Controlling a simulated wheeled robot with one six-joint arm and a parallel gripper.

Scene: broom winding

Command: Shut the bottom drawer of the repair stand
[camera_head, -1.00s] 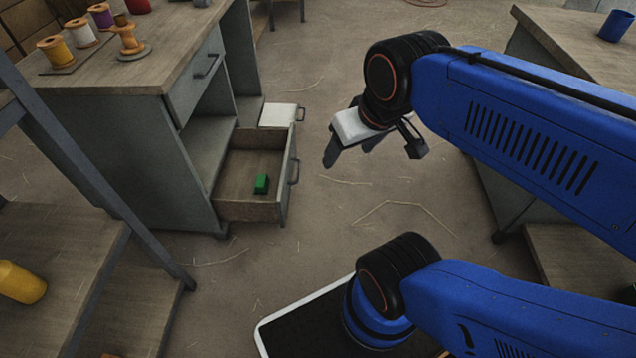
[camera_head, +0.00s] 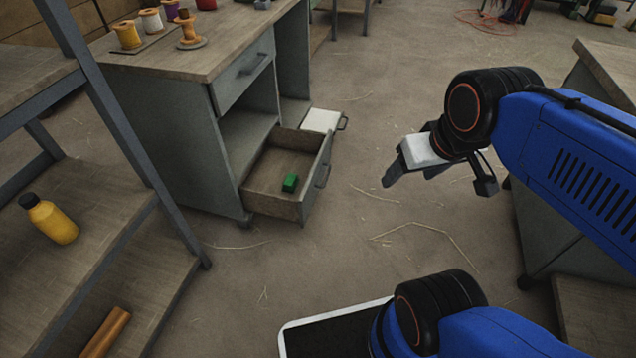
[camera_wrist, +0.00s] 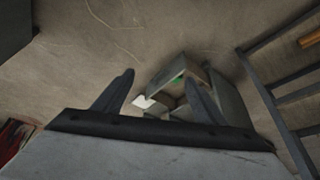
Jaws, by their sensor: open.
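The repair stand (camera_head: 180,130) is a grey cabinet with a wooden top at the left of the head view. Its bottom drawer (camera_head: 272,204) is pulled out, with a handle on its front and a green block (camera_head: 290,182) inside. The upper drawer (camera_head: 243,70) looks shut. My gripper (camera_head: 412,182) is in the air to the right of the open drawer, clear of it and empty. In the wrist view my open fingers (camera_wrist: 158,98) are spread apart, with the stand (camera_wrist: 225,98) showing small beyond them.
A white-topped drawer-like piece (camera_head: 322,121) sticks out just behind the open drawer. Spools (camera_head: 152,20) stand on the stand's top. A shelf rack (camera_head: 110,205) with a yellow bottle (camera_head: 49,219) is at the left. A wooden-topped bench (camera_head: 610,70) is at the right. Straw-strewn floor (camera_head: 350,235) lies clear between.

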